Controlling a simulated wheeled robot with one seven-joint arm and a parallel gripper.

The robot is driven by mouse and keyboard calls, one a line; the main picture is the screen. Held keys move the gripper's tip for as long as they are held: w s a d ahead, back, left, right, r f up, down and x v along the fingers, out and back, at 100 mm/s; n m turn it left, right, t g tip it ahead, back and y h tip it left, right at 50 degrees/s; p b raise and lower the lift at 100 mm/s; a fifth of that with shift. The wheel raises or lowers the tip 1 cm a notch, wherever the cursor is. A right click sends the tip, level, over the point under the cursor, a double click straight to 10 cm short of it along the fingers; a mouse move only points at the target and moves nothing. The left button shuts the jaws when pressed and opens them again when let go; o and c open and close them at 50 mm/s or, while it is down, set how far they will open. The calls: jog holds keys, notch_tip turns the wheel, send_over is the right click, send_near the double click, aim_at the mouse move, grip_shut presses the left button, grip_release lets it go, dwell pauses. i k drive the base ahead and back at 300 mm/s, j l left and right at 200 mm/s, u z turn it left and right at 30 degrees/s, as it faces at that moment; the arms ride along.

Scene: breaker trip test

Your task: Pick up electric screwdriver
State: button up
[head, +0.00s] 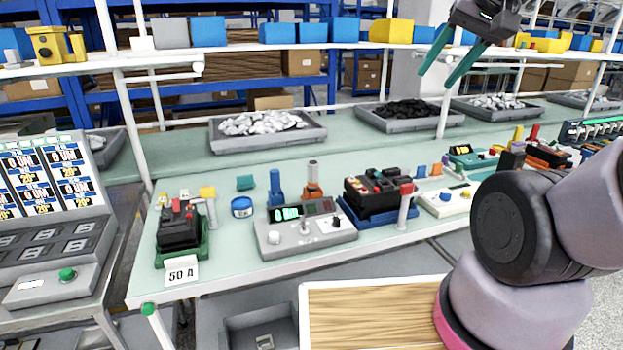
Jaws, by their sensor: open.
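My gripper (437,79) is at the upper right, with its two teal fingers apart and nothing between them. It is raised in front of the upper shelf, well above the table. I cannot tell for sure which thing is the electric screwdriver. Small upright tools on the table include a blue one (275,187) and an orange one with a grey top (313,182), both behind the grey test unit. A red-topped grey tool (405,206) stands by the middle breaker.
The green-topped table (225,265) holds a grey test unit (304,230), a black breaker on a green base (180,228), a "50 A" card (182,274) and a breaker on a blue base (375,196). Grey trays (268,135) stand behind. A shelf (270,47) carries bins.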

aim_at(313, 165)
jog(key=u, duration=1.35)
jog(key=z, duration=1.05)
jog(key=i+l+u, duration=0.25)
jog(key=i+l, duration=0.2)
